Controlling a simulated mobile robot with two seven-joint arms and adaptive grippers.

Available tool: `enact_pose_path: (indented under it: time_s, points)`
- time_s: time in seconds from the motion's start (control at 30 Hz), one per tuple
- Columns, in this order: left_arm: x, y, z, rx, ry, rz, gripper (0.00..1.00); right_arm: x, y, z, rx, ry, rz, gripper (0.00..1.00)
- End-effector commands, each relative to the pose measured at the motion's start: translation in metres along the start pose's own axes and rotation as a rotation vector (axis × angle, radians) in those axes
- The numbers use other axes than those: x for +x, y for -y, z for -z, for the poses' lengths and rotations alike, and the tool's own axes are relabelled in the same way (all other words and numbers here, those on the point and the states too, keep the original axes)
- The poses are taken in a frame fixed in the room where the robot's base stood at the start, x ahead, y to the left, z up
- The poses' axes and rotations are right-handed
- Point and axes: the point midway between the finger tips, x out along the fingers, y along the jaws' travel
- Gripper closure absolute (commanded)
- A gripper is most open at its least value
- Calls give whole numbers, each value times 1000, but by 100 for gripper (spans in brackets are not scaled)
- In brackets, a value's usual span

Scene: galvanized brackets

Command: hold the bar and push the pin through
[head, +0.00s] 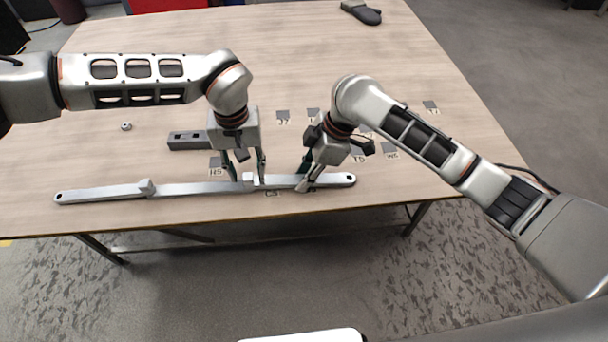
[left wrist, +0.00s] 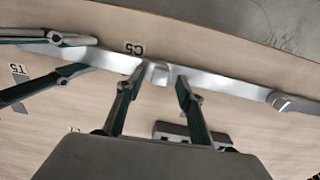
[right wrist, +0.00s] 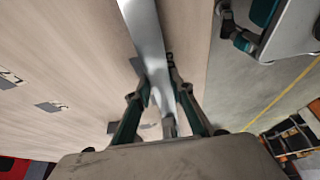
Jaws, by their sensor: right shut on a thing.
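The long flat grey metal bar (head: 195,189) lies along the table's front edge, with a hole near each end and two raised lugs. My right gripper (head: 304,180) is shut on the bar near its right end; its fingers lie on both sides of the bar (right wrist: 146,40) in the right wrist view. My left gripper (head: 250,178) points down over the bar's middle lug. In the left wrist view its fingers stand apart, with the lug (left wrist: 159,73) between them and gaps visible. I cannot make out a pin for certain.
A dark block with holes (head: 188,140) lies behind the bar. A small round metal piece (head: 126,126) lies further left. Several grey labelled squares mark the table. A dark object (head: 361,12) lies at the far edge. The table's middle back is clear.

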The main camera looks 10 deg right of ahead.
Motion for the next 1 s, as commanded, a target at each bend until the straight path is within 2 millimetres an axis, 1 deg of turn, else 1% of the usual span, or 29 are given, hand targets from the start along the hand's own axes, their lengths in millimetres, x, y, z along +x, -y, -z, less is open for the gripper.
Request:
enact_pose_path:
  time_s: [0.17, 0.83, 1.0]
  points:
    - [-3, 0, 0, 0, -1, 0, 63, 0, 0, 0, 0, -1, 0, 100]
    - [-51, 0, 1, 0, -2, 0, 63, 0, 0, 1, 0, -1, 0, 100]
    - [-59, 0, 0, 0, 0, 0, 63, 0, 0, 1, 0, -1, 0, 100]
